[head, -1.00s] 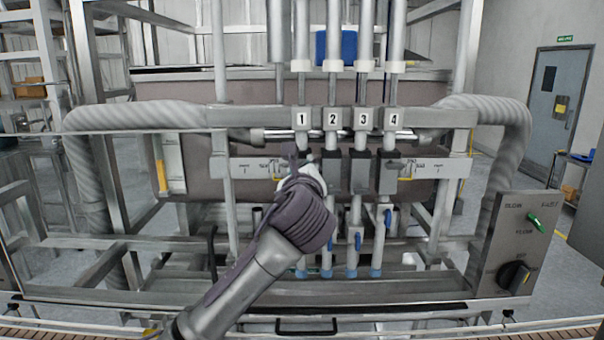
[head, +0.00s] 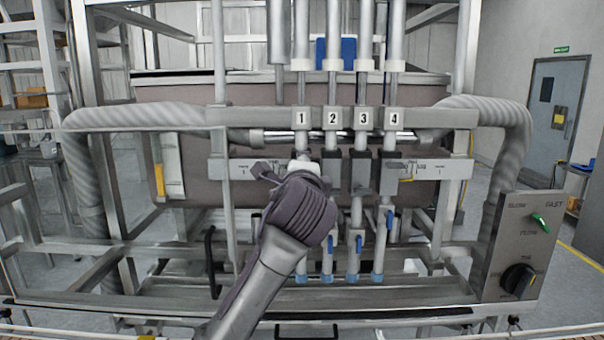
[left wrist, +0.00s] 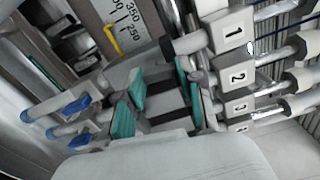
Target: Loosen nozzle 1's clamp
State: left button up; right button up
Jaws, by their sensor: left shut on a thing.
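Nozzle 1 hangs below the number plate 1 (head: 301,118) on the filler's crossbar in the head view. Its clamp is mostly hidden behind my left gripper (head: 292,172), which reaches up from below. In the left wrist view, my left gripper's teal-padded fingers (left wrist: 160,96) are closed in around the clamp area, beside the number plates 1 (left wrist: 232,33) and 2 (left wrist: 239,75). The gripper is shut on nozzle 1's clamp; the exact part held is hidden. The clamp block of nozzle 2 (head: 332,172) is close to the right. My right gripper is not in view.
Nozzle tubes with blue valve levers (head: 358,242) hang close at the right of my arm. Upright frame posts (head: 226,190) and a ribbed hose (head: 88,190) stand at the left. A control panel (head: 522,250) is at the lower right.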

pick_arm(q)
jog(key=shift+f+n, duration=0.1)
jog(key=shift+n, duration=0.5)
jog(key=o, duration=1.2)
jog(key=shift+c, duration=0.2)
jog(key=s, duration=1.2)
